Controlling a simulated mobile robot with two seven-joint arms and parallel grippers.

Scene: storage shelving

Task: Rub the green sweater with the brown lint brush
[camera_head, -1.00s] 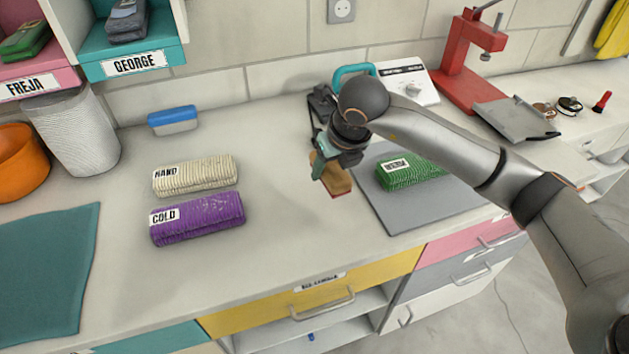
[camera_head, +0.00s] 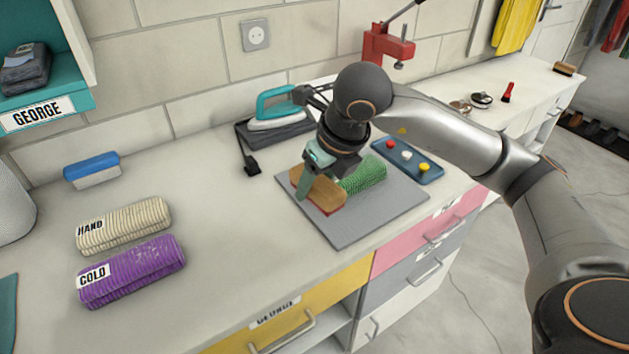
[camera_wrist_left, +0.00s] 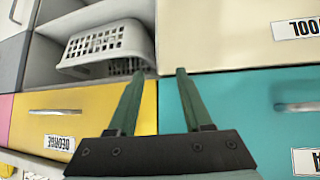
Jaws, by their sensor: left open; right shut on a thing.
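The green sweater (camera_head: 364,174) lies folded on a grey mat (camera_head: 349,232) on the counter. My right gripper (camera_head: 309,180) is shut on the brown lint brush (camera_head: 319,190), at the sweater's left end over the mat. The brush has a tan wooden body with a red lower edge. I cannot tell whether the brush touches the sweater, as the gripper and brush hide part of its left side. My left gripper (camera_wrist_left: 155,90) shows only in the left wrist view. It is open and empty, in front of the drawers.
A purple sweater (camera_head: 133,271) and a cream sweater (camera_head: 124,225) lie at the left. A blue and white brush (camera_head: 93,171) is behind them. An iron (camera_head: 275,108) and a blue tray with coloured buttons (camera_head: 408,160) stand near the mat.

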